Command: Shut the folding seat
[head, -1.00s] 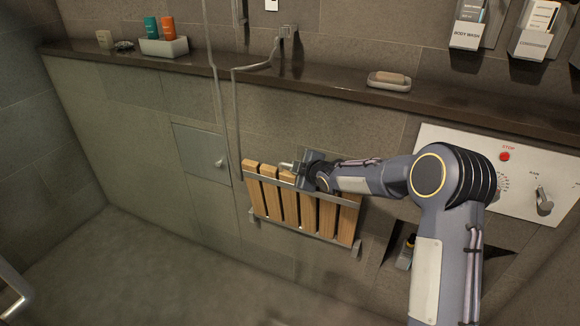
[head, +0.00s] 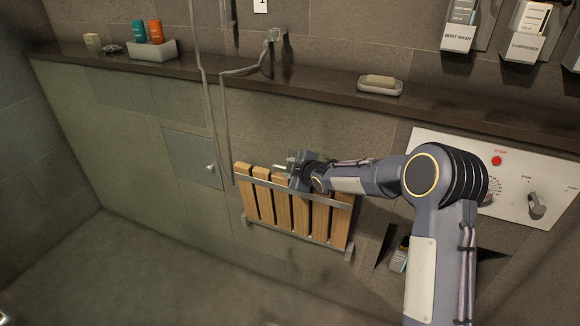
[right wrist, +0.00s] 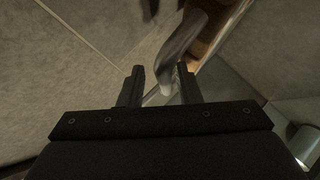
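The folding seat (head: 293,210) has wooden slats on grey metal rails. In the head view it stands steeply raised, close to the tiled wall; I cannot tell whether it lies fully flat against it. My right gripper (head: 281,166) is at the seat's upper edge, its two fingers apart. In the right wrist view the open fingers (right wrist: 160,88) have a curved grey metal piece (right wrist: 180,50) just beyond and partly between them, with a strip of wood (right wrist: 206,38) behind it. Contact is unclear. My right arm hides part of the seat's upper right. My left gripper is out of view.
A dark ledge (head: 310,88) above the seat holds a soap dish (head: 380,86) and a tray of bottles (head: 152,52). A hose hangs left of the seat. A control panel (head: 510,172) is to the right. The floor at lower left is clear.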

